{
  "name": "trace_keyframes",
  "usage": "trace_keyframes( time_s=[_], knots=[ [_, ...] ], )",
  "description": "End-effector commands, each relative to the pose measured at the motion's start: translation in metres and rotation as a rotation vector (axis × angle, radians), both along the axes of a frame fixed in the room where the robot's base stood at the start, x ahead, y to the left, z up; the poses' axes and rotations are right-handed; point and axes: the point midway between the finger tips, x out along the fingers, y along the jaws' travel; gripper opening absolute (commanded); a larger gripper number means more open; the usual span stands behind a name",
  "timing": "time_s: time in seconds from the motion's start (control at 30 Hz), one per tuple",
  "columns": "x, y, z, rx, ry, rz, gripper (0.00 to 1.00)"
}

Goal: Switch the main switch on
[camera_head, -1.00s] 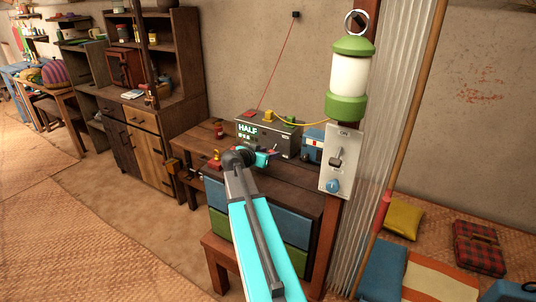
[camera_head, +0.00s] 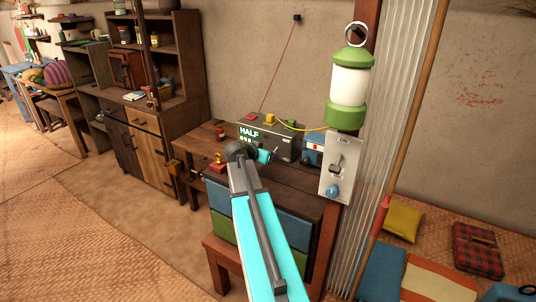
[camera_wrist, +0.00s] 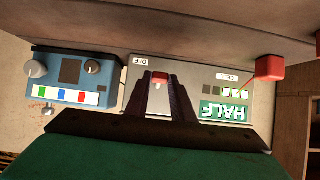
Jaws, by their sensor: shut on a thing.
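The dark grey battery box (camera_head: 283,151) stands on the wooden bench and shows HALF on its display. In the wrist view its face (camera_wrist: 240,93) appears upside down, with a CELL label, a row of small lights and an OFF label. A red-capped switch (camera_wrist: 160,77) sits on this face beside the OFF label. My gripper (camera_head: 274,154) is at the front of the box. In the wrist view its two dark fingers (camera_wrist: 161,85) are on either side of the red switch and shut on it. The fingers hide part of the switch.
A blue device (camera_head: 313,148) with knobs stands right of the box. A grey panel (camera_head: 336,182) with a lever and an ON label is on the post, below a green-and-white lantern (camera_head: 348,88).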

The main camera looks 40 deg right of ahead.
Motion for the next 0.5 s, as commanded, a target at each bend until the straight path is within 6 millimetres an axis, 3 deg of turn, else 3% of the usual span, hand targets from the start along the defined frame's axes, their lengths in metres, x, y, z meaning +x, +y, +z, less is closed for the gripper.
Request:
trace_keyframes(
  time_s=[0.5],
  knots=[
    [0.002,-0.009,0.027,0.307,0.076,-0.006,0.0]
  ],
)
